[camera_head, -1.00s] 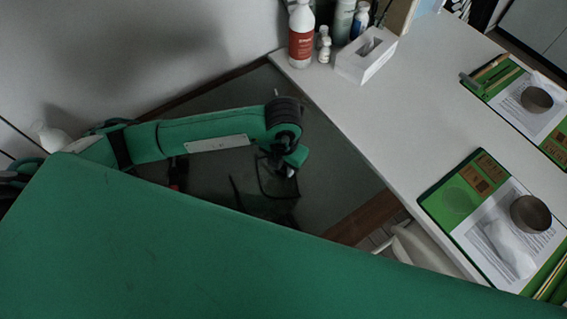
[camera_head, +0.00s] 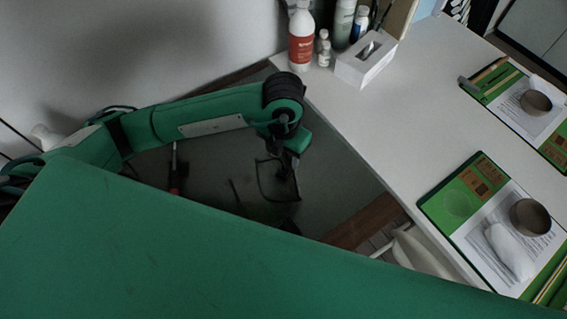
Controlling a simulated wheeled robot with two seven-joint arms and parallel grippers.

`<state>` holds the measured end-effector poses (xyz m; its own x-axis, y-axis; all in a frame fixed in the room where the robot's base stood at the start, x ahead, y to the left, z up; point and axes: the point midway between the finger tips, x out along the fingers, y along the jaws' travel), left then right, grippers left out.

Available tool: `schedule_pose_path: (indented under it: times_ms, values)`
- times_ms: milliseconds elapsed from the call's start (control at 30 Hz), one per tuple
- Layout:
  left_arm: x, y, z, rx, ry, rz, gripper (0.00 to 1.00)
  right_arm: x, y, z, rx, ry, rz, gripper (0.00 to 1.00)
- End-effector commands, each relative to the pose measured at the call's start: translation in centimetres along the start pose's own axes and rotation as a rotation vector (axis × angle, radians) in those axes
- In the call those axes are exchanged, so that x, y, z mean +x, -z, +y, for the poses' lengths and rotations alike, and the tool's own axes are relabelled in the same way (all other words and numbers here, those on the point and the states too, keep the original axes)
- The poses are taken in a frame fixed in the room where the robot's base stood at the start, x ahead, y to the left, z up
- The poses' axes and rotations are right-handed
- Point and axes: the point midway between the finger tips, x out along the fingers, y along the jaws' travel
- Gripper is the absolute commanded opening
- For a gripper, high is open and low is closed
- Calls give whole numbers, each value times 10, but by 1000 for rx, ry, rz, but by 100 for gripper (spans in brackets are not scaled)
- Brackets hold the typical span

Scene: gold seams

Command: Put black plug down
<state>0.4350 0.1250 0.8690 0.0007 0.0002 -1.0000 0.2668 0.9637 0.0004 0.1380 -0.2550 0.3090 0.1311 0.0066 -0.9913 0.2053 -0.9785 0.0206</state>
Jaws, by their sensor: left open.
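My left arm comes in from the left and reaches over the dark floor beside the white table. My left gripper (camera_head: 288,168) hangs down at its end, small and dark, above the grey floor area, with its jaws open. A thin dark loop, which looks like a cable (camera_head: 265,186), shows just below and left of it. I cannot make out a black plug for certain against the dark floor. My right gripper is not in view.
The white table (camera_head: 400,135) fills the right, with its edge close to my left gripper. It bears a red-labelled bottle (camera_head: 301,40), a white tissue box (camera_head: 364,66), green mats (camera_head: 437,205) and brown cups (camera_head: 529,217). A red-and-black tool (camera_head: 174,180) stands on the floor.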

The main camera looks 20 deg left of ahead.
Motion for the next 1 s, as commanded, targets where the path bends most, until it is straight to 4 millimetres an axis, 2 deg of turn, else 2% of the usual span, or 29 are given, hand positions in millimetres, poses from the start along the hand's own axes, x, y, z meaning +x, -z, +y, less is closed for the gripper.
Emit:
schedule_pose_path:
  times_ms: [100, 333, 500, 1000]
  values:
    - [-25, -1, 0, 2, 1, -5, 52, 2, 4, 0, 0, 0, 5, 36]
    - [-51, 0, 0, 1, 1, -1, 52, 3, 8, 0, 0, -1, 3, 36]
    - [-56, 0, 0, 0, 0, 1, 52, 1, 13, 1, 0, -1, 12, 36]
    - [-55, 0, 0, 0, 0, 1, 52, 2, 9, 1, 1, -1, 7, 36]
